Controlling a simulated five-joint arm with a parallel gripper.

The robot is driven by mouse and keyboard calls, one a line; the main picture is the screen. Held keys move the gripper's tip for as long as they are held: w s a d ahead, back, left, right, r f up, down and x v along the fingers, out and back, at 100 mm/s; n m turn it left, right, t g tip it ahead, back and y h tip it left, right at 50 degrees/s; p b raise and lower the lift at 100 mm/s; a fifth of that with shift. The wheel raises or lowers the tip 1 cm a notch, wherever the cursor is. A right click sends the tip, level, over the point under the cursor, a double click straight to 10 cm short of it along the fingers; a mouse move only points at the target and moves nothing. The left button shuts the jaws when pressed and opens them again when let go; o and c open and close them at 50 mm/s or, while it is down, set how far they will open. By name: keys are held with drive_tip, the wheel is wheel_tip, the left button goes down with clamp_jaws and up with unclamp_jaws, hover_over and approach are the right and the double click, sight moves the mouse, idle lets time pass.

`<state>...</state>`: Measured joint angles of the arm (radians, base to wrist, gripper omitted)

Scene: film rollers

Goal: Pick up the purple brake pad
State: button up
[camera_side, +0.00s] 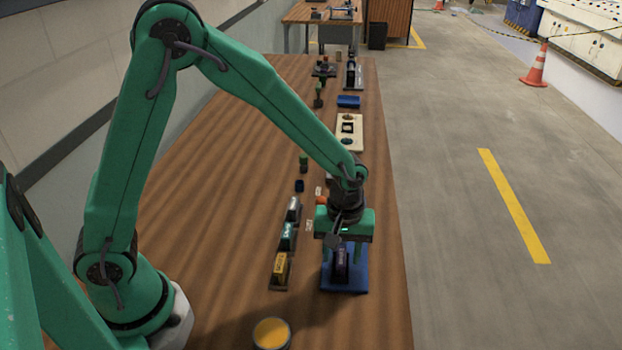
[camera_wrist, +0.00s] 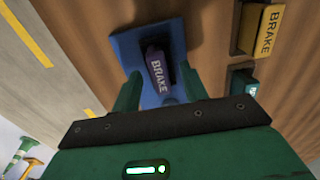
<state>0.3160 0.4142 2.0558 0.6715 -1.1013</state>
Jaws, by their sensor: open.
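The purple brake pad (camera_wrist: 157,72) stands on a blue base (camera_wrist: 124,48) and carries the word BRAKE. In the side view the purple brake pad (camera_side: 342,262) is on the blue base (camera_side: 345,286) near the table's right edge, below my gripper (camera_side: 343,250). In the wrist view my gripper (camera_wrist: 160,88) is open, with one green finger on each side of the pad's near end. I cannot tell whether either finger touches it.
A yellow brake pad (camera_side: 280,266), a teal one (camera_side: 288,236) and a silver one (camera_side: 294,208) stand in a row left of the blue base. A yellow-topped cup (camera_side: 271,334) is at the front. Bare wood lies farther left.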

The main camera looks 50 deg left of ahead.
sight(341, 259)
clamp_jaws()
drive_tip(key=shift+r, duration=0.2)
idle(0.3)
drive_tip(key=shift+r, duration=0.6)
drive_tip(key=r, duration=0.3)
drive_tip(key=shift+s+d, duration=0.25)
drive_tip(key=s+d+r, duration=0.6)
drive_tip(key=s+d, duration=0.1)
drive_tip(key=s, duration=0.1)
drive_tip(key=shift+s+r, duration=0.15)
drive_tip(key=shift+r, duration=0.1)
